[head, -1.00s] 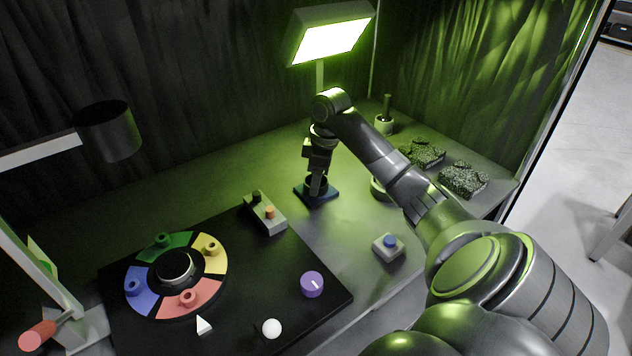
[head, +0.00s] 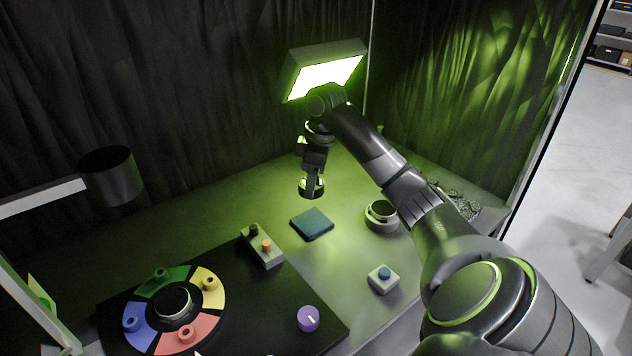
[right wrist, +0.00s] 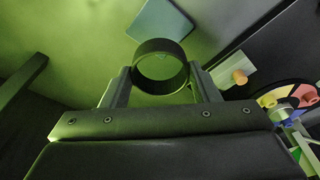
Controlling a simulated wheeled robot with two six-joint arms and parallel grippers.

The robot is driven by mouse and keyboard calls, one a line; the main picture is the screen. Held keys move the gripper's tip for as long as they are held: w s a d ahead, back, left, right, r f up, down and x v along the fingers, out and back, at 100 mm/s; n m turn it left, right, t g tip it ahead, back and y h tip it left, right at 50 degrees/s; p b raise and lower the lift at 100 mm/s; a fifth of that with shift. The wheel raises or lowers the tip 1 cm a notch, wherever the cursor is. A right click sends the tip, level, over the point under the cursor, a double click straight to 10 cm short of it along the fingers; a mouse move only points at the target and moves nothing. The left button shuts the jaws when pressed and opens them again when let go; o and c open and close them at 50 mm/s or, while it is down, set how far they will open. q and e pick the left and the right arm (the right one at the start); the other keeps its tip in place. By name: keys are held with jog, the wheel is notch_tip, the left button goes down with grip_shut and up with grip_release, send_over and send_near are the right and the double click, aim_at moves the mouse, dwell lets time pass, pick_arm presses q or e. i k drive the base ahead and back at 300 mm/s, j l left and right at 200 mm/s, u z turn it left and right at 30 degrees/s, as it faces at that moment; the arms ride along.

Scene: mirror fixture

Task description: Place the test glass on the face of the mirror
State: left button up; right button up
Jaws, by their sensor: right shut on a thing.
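My right gripper (head: 313,180) is shut on the test glass (head: 311,188), a short round piece with a dark rim. The glass hangs above and apart from a teal pad (head: 312,224). In the right wrist view the ring-shaped glass (right wrist: 161,66) sits between the two fingers, and the pad (right wrist: 160,22) lies beyond it. A glossy dark disc with a metal rim, which looks like the mirror (head: 172,302), sits face up at the centre of a coloured wheel on the black board, with nothing on it. My left gripper is not in view.
The black board (head: 250,325) also carries a purple knob (head: 308,319). A grey block with two knobs (head: 262,246) stands at its back corner. A round dark-topped stand (head: 382,214) and a blue-button box (head: 383,279) stand right. A lamp (head: 325,72) and a black cylinder on an arm (head: 111,176) overhang.

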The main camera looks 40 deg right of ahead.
aim_at(384, 207)
jog(key=k+l, duration=0.15)
jog(key=l, duration=0.25)
jog(key=k+l+u, duration=0.1)
jog(key=l, duration=0.35)
jog(key=k+l+u, duration=0.1)
jog(key=l, duration=0.3)
jog(key=k+l, duration=0.2)
jog(key=l, duration=0.2)
